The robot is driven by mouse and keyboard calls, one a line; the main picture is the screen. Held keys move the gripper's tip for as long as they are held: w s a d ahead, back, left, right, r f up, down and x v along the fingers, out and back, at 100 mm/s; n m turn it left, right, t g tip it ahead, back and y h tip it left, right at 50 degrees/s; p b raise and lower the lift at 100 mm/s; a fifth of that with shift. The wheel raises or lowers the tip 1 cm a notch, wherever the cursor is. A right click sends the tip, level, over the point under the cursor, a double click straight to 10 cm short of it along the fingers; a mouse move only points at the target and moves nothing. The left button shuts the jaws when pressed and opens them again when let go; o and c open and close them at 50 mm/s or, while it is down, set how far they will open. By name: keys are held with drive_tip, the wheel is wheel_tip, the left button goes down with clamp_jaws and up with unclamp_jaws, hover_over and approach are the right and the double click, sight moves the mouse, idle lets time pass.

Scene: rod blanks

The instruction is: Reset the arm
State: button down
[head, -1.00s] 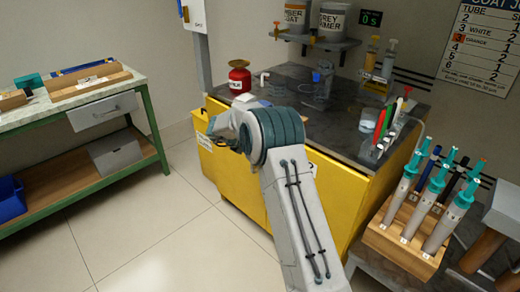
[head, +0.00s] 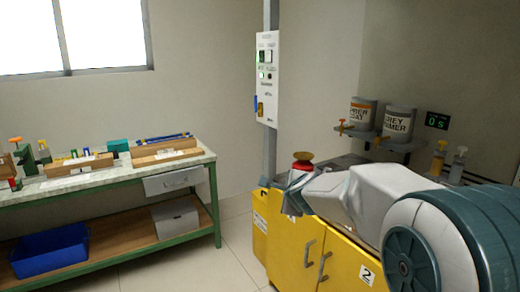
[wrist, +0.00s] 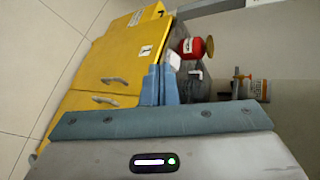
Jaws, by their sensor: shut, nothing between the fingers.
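My gripper shows in the wrist view (wrist: 161,85), its blue-grey fingers together with nothing between them. In the head view my arm reaches in from the lower right, and its far end is in front of the yellow cabinet (head: 318,252), near the red can (head: 302,166). The fingers are hard to make out there. The cabinet (wrist: 110,75) and the red can (wrist: 192,47) also show in the wrist view, beyond the fingers.
A green-framed bench (head: 108,178) with wooden racks stands left, a blue bin (head: 50,252) on its lower shelf. A wall control box (head: 267,78) hangs above the cabinet's left end. Paint pots (head: 399,122) sit on a wall shelf. Floor between bench and cabinet is clear.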

drive_tip(key=s+d+f+n+g+p, duration=0.1)
drive_tip(key=s+d+n+g+p, duration=0.1)
drive_tip(key=s+n, duration=0.4)
drive_tip(key=s+d+f+n+g+h+p, duration=0.1)
drive_tip(key=s+n+g, duration=0.3)
drive_tip(key=s, duration=1.3)
drive_tip(key=s+d+f+n+g+p, duration=0.1)
drive_tip(key=s+d+n+g+p, duration=0.1)
drive_tip(key=s+n, duration=0.7)
drive_tip(key=shift+s+d+g+h+p, duration=0.3)
drive_tip(key=shift+s+d+g, duration=0.2)
drive_tip(key=shift+s+d, duration=0.65)
drive_tip(key=shift+a, duration=0.15)
